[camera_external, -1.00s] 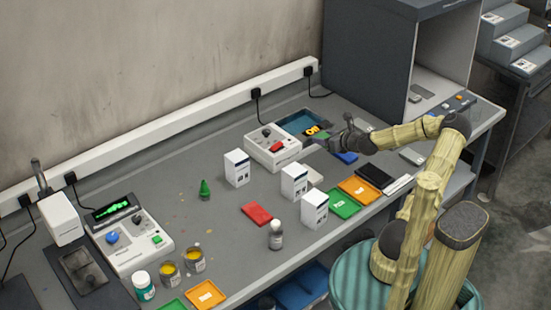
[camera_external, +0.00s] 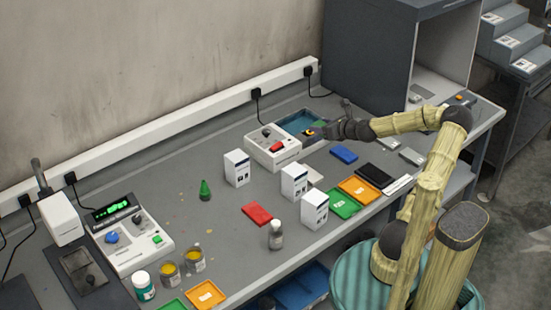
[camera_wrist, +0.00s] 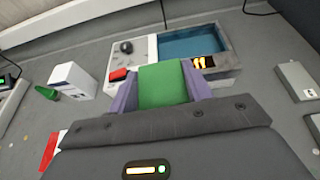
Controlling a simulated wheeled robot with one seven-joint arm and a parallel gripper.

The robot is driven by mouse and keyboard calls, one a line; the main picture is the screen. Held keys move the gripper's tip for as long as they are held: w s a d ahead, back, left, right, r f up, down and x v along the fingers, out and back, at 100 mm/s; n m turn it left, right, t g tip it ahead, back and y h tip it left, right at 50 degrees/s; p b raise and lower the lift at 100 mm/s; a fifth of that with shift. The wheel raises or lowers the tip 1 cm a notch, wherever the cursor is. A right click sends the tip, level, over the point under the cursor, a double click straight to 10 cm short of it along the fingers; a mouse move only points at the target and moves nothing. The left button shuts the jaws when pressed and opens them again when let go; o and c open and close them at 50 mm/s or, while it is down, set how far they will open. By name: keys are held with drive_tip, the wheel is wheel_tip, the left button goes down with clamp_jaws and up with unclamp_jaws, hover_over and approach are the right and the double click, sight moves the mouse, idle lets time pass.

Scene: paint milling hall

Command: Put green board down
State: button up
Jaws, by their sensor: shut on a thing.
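In the wrist view, the green board (camera_wrist: 163,90) sits between the two purple fingers of my gripper (camera_wrist: 162,84), which is shut on it. The board is in front of the white device with a red switch (camera_wrist: 119,75) and near the blue-floored tray (camera_wrist: 192,48). In the external view, my gripper (camera_external: 325,132) is at the right front of that tray (camera_external: 305,119). The board cannot be made out there. Whether the board touches anything below is not clear.
A blue board (camera_external: 344,154) lies just in front of my gripper. White boxes (camera_external: 294,182), a red board (camera_external: 257,214), a green tray (camera_external: 343,203) and an orange tray (camera_external: 358,190) stand nearer the front edge. A grey cabinet (camera_external: 365,60) stands behind right.

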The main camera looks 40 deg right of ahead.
drive_tip(key=w+a+n+g+y, duration=0.3)
drive_tip(key=a+n+y, duration=0.45)
drive_tip(key=a, duration=2.05)
drive_tip(key=s+a+n+g+y+p, duration=0.1)
drive_tip(key=s+a+n+g+y, duration=0.2)
drive_tip(key=a, duration=0.8)
drive_tip(key=s+a+n+g+y, duration=0.25)
drive_tip(key=s+a, duration=0.25)
drive_tip(key=a, duration=0.6)
drive_tip(key=shift+h, duration=0.5)
drive_tip(key=f, duration=0.5)
drive_tip(key=shift+w+d+f, duration=0.1)
drive_tip(key=shift+d, duration=0.1)
drive_tip(key=shift+f+p, duration=0.3)
drive_tip(key=shift+f, duration=2.8)
